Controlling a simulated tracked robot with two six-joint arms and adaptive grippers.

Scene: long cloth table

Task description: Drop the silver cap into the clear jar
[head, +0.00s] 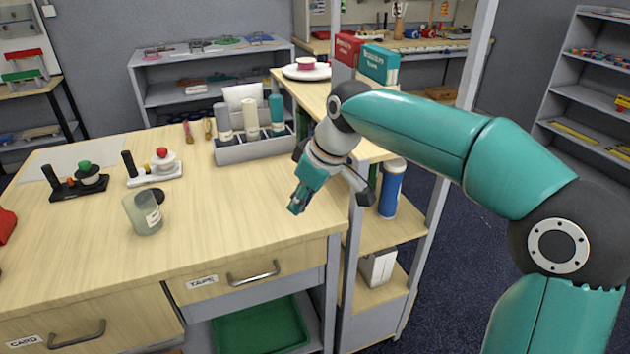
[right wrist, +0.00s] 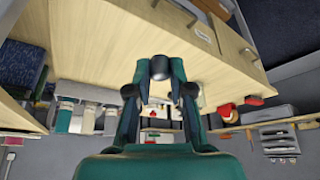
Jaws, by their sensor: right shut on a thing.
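The clear jar (head: 143,213), greyish with a white label, stands upright on the wooden table left of centre in the head view. My right gripper (head: 298,203) is above the table's right part, to the right of the jar and apart from it. In the right wrist view, the right gripper (right wrist: 160,76) is shut on a small dark grey, rounded piece, which looks like the silver cap (right wrist: 160,67), held at its fingertips. In the head view the fingers mostly hide this piece. My left gripper is not in view.
A grey rack (head: 255,151) with several bottles stands behind my right gripper. Two small stands, black (head: 75,186) and white (head: 153,172), are at the back left. The table front between jar and gripper is clear.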

